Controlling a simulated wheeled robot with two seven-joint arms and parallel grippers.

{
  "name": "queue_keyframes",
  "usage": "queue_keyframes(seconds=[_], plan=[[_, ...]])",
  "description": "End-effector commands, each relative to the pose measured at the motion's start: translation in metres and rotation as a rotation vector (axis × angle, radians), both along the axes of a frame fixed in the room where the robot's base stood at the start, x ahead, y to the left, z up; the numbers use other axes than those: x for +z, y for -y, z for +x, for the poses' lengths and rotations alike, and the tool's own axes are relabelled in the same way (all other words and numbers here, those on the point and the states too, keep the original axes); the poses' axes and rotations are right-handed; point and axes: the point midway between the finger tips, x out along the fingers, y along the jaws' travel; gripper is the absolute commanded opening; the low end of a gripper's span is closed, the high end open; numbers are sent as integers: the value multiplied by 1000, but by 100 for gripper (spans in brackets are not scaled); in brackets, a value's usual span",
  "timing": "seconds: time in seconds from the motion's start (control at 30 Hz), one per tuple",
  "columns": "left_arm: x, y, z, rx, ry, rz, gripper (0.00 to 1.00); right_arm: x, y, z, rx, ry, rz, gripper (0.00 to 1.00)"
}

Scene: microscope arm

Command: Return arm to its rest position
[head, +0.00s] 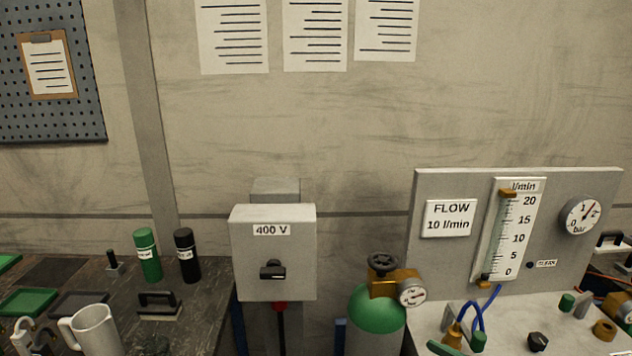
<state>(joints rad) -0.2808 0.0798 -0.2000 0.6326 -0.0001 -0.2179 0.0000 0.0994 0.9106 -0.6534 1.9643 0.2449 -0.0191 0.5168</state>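Neither of my grippers shows in the head view, and no part of my arms can be made out. I see no microscope or microscope arm in this view. The view faces a grey wall with a workbench (205,300) at the lower left and a flow panel (450,265) at the right.
A grey 400 V switch box (290,245) stands between the benches. A green gas cylinder (375,319) with a brass regulator is right of it. A white mug (96,329), a green bottle (148,258) and a black bottle (187,258) stand on the left bench.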

Motion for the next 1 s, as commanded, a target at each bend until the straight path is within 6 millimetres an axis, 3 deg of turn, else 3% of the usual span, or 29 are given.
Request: queue_keyframes(seconds=[0.1, 0.3, 0.6, 1.0], plan=[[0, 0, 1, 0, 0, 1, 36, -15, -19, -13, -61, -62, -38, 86], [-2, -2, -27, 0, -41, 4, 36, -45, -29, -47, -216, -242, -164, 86], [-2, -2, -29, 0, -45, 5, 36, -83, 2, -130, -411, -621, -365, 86], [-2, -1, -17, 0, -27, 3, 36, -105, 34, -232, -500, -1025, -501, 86]])
